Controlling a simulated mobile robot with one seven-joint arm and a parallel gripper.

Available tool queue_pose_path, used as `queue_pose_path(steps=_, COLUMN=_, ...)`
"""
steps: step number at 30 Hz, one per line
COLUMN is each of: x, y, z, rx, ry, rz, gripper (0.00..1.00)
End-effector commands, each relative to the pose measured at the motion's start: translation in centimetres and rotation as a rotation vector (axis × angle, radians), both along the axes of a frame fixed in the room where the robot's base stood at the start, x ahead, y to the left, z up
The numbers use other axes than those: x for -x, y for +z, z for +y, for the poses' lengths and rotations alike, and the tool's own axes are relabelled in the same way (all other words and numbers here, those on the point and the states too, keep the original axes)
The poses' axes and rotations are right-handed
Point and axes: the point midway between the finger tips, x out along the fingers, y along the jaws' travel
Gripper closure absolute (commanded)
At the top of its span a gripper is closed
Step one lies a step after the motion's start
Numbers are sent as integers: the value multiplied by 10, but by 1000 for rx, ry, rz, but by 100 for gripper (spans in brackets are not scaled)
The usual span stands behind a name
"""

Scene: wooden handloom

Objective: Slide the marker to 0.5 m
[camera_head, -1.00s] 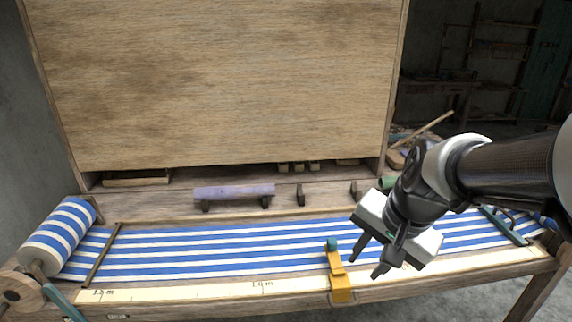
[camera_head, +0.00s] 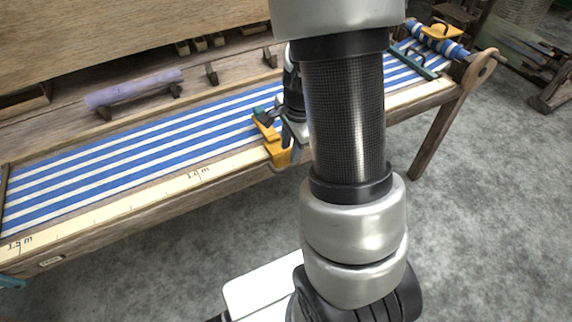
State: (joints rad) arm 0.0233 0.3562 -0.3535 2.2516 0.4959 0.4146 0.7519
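The marker (camera_head: 279,153) is a yellow slider with a teal knob (camera_head: 259,113). It sits over the front rail, to the right of the 1.0 m mark on the pale scale (camera_head: 150,201). The 1.5 m mark shows at the far left; no 0.5 m label is readable, and my arm covers part of the rail. My gripper (camera_head: 284,117) is at the marker, close to the knob and on its right side. My arm hides much of the gripper, so I cannot tell whether its fingers touch or grip the marker.
Blue and white striped cloth (camera_head: 130,160) lies stretched behind the scale. A purple roll (camera_head: 134,89) rests on supports behind it. A teal bar (camera_head: 421,65) crosses the cloth at right, near the cloth roll (camera_head: 437,42). Floor in front of the loom is clear.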

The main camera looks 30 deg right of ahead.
Motion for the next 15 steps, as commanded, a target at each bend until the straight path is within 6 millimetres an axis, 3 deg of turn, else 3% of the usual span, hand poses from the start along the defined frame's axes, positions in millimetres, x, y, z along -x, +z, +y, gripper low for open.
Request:
queue_pose_path(steps=1, x=-2, y=-16, z=-1, rx=0, ry=0, rz=3, gripper=70)
queue_pose_path(steps=6, x=-9, y=-49, z=0, rx=0, ry=1, rz=2, gripper=70)
queue_pose_path(steps=15, x=-16, y=-78, z=1, rx=0, ry=2, rz=-1, gripper=70)
